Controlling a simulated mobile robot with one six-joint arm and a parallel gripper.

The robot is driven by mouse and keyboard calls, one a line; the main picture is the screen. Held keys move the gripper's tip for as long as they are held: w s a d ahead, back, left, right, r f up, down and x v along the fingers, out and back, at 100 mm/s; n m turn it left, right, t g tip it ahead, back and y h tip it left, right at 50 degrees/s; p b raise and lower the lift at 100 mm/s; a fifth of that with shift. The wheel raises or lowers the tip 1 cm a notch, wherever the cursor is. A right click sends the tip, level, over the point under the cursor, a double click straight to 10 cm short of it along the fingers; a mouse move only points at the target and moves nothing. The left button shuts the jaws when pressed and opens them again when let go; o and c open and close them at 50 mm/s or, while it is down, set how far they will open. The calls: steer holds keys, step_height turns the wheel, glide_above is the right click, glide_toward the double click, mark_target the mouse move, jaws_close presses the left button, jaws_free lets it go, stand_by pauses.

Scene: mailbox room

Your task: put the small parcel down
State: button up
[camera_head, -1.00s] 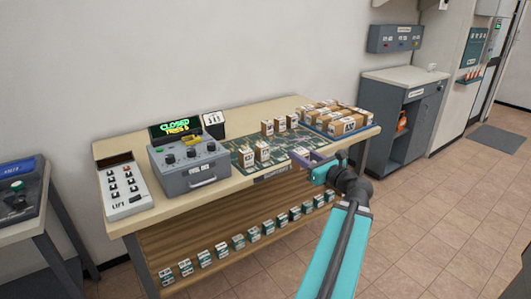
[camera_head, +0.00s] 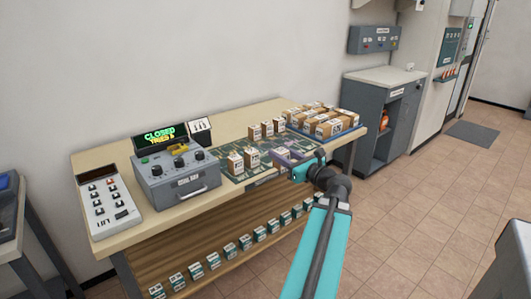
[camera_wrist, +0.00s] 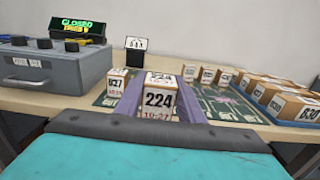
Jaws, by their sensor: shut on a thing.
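My gripper (camera_head: 284,157) is over the front right of the dark green patterned mat (camera_head: 230,176), low at the bench's front edge. In the wrist view its purple fingers (camera_wrist: 160,106) are shut on a small brown parcel (camera_wrist: 158,101) with a white label reading 224. The parcel is upright between them. I cannot tell whether its base touches the mat. Another small parcel (camera_wrist: 117,84), marked 827, stands just left of the fingers. In the head view two small parcels (camera_head: 235,162) (camera_head: 251,158) stand on the mat left of my gripper.
Several small parcels (camera_head: 267,129) stand in a row at the mat's back. A blue tray (camera_head: 346,131) of larger parcels is at right. A grey control box (camera_head: 178,182) with a green-lit display (camera_head: 160,135) stands left. Bare mat shows right of the fingers (camera_wrist: 222,105).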

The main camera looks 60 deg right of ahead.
steer(key=w+d, duration=0.2)
steer(key=w, duration=0.1)
steer(key=w+d, duration=0.3)
steer(key=w, duration=0.1)
steer(key=w+d+f, duration=0.1)
steer(key=w+d, duration=0.2)
steer(key=shift+w+d+f, duration=0.1)
steer(key=shift+w+d, duration=0.05)
steer(key=shift+w, duration=0.15)
steer(key=shift+w+d, duration=0.4)
steer(key=shift+w, duration=0.1)
steer(key=shift+f, duration=1.85)
steer(key=shift+f, duration=0.1)
steer(key=o, duration=0.8)
steer(key=shift+o, duration=0.2)
